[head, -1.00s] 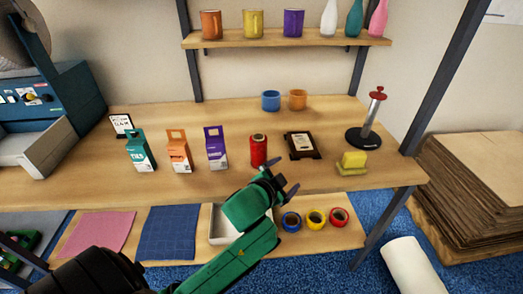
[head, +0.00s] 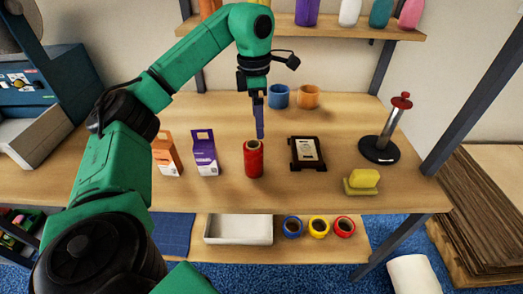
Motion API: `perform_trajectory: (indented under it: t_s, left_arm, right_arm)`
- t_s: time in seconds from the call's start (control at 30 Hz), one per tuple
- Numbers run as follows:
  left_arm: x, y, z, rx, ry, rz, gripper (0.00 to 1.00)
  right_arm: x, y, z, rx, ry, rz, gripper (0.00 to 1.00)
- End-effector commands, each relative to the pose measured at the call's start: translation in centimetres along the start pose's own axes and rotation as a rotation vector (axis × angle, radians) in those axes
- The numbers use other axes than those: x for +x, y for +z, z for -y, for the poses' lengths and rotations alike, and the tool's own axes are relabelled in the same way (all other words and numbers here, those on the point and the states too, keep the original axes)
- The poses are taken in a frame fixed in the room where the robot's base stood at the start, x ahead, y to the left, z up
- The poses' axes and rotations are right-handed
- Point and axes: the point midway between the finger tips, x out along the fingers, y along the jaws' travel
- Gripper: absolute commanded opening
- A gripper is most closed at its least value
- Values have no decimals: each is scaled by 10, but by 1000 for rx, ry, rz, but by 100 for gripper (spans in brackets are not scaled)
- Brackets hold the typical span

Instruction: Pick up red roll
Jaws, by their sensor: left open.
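The red roll (head: 254,160) stands upright on the wooden table, with a dark hollow at its top. My left gripper (head: 259,135) points down from above, its fingertips just over the top of the roll. The fingers line up one behind the other in this view, so the gap between them is hard to see. Nothing shows held in them. I cannot tell whether the fingertips touch the roll. My right gripper is not in view.
A purple carton (head: 205,153) and an orange carton (head: 166,154) stand left of the roll. A dark framed plaque (head: 307,153) is close on its right. A yellow sponge (head: 362,181) and a red-topped stand (head: 380,150) are further right. Blue (head: 278,97) and orange (head: 308,97) cups stand behind.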

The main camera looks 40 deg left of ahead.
Motion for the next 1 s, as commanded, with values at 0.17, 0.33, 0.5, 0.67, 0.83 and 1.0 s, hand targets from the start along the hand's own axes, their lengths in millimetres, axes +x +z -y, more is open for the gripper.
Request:
perform_trajectory:
  t_s: [0.17,0.33,0.5,0.67,0.83,1.0]
  left_arm:
    - [26,-16,-3,-21,-2,-46,100]
    - [70,-17,-2,-20,-4,-45,100]
    - [89,-17,-2,-20,-1,-43,100]
    - [115,-19,-2,-20,-4,-44,100]
    - [140,-19,-2,-19,-2,-40,100]
    - [141,-19,-3,-19,-1,-38,100]
  right_arm:
    - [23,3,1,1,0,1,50]
    - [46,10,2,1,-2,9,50]
    - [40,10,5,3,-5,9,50]
    - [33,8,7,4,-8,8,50]
    - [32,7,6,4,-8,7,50]
    - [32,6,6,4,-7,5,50]
